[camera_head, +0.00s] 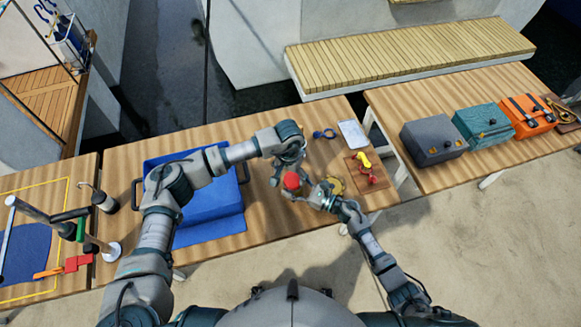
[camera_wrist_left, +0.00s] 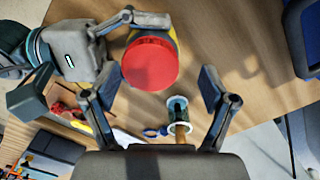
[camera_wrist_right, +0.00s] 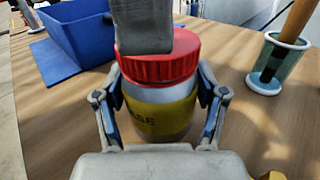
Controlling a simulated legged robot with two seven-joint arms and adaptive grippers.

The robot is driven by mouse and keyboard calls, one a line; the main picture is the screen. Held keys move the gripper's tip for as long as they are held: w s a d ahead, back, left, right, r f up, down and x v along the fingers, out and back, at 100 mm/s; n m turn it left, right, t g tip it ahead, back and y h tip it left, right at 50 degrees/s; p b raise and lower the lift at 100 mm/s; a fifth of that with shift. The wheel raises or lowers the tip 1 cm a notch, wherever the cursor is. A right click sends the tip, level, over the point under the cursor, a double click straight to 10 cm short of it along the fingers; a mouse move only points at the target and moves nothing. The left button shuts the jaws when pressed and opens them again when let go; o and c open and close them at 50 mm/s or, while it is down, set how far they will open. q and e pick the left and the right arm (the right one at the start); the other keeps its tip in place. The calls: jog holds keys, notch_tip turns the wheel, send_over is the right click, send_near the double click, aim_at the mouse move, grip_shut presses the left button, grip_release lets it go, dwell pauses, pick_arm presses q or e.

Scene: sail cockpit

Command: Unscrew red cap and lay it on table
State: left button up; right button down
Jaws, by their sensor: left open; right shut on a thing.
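A jar with a wide red cap (camera_head: 291,181) stands over the middle table (camera_head: 130,238). In the right wrist view its yellow label (camera_wrist_right: 160,118) faces me and the red cap (camera_wrist_right: 158,68) sits on top. My right gripper (camera_head: 318,195) is shut around the jar's body, one finger on each side. My left gripper (camera_head: 290,158) is above the cap. In the left wrist view its fingers (camera_wrist_left: 158,82) are spread wide, with the red cap (camera_wrist_left: 150,65) beyond and between them. I cannot tell whether they touch it. One grey finger covers part of the cap in the right wrist view.
A blue bin (camera_head: 215,228) stands left of the jar. A glass with a wooden handle (camera_wrist_right: 264,82) stands close by. Bare table lies in front.

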pick_arm(q)
jog(key=shift+a+f, duration=0.1)
jog(key=shift+f, duration=0.6)
